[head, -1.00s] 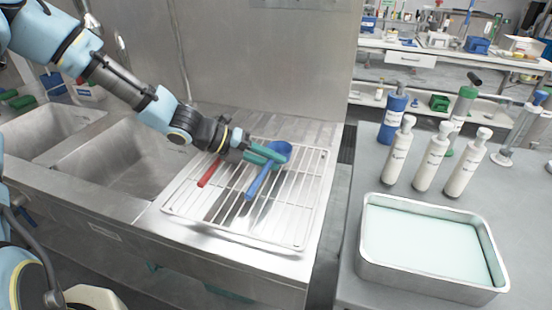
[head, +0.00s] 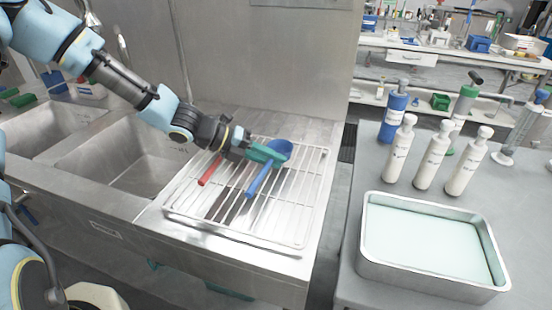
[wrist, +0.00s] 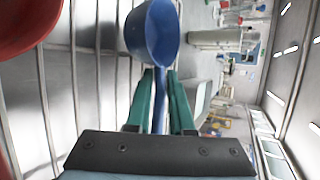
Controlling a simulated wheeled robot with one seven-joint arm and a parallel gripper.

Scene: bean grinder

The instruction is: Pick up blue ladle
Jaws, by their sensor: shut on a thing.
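The blue ladle (head: 259,181) lies over the white wire rack (head: 296,238), its bowl toward the back right and its handle toward the front. My gripper (head: 267,155) has green fingers and is shut on the ladle near where the handle meets the bowl. In the wrist view the ladle's bowl (wrist: 152,32) stands just beyond the fingertips (wrist: 158,75), with the handle between the fingers. Whether the ladle touches the rack cannot be told. A red-handled utensil (head: 210,169) lies on the rack to the left; its red bowl (wrist: 28,28) shows in the wrist view.
Steel sinks (head: 130,165) lie left of the rack, and a steel wall (head: 250,70) stands behind it. On the right, a grey table holds a steel tray (head: 432,284), several white bottles (head: 433,160) and a blue bottle (head: 393,118).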

